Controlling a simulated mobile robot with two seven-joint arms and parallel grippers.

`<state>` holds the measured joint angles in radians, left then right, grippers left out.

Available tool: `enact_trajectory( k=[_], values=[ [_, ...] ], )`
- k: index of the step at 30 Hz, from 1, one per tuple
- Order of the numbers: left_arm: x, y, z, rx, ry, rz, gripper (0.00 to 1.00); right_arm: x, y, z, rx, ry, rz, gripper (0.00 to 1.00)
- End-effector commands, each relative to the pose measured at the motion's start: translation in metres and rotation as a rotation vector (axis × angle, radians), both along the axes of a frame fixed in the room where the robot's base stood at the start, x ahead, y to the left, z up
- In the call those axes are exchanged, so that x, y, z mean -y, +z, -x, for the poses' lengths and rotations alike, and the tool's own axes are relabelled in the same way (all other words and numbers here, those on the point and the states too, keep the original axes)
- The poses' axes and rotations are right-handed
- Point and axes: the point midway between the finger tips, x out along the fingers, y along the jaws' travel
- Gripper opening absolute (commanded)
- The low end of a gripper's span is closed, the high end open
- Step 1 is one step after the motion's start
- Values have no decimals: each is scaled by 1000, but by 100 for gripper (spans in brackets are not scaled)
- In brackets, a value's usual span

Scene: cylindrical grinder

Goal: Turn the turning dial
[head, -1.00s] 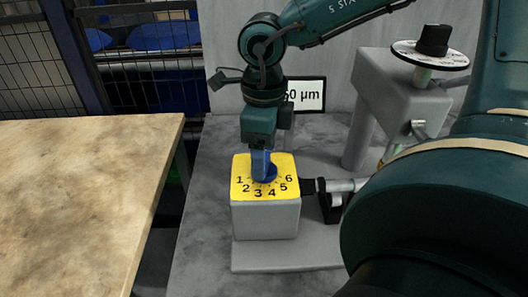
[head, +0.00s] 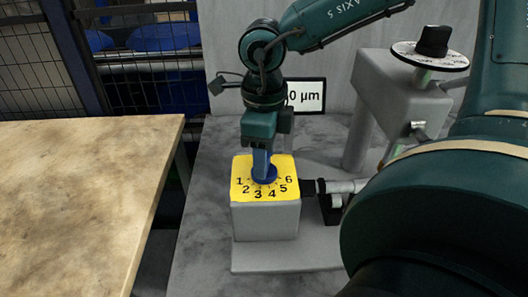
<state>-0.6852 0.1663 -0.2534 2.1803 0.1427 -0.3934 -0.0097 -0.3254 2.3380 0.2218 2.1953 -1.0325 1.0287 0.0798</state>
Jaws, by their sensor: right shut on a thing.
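The turning dial (head: 264,178) is a blue knob on the yellow plate (head: 245,193) with the numbers 1 to 6, on top of a grey block (head: 265,221). My right gripper (head: 262,168) points straight down from above and is shut on the dial. Its fingers cover part of the knob, so where the dial points is hard to tell. My left gripper is not in view.
A black knob on a white scale disc (head: 431,57) stands on a grey housing at the right. A bare tabletop (head: 80,200) lies at the left, with a wire fence (head: 35,60) behind.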

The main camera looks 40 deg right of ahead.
Motion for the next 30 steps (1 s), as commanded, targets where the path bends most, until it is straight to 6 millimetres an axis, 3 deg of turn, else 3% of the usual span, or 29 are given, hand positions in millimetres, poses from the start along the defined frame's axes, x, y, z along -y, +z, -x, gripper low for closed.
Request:
enact_trajectory(
  k=[9, 30],
  values=[
    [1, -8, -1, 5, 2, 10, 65, -1, -2, 0, 2, 93, -2, 21],
    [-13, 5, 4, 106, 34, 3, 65, 0, 0, 0, 2, 493, -1, 21]
  ],
)
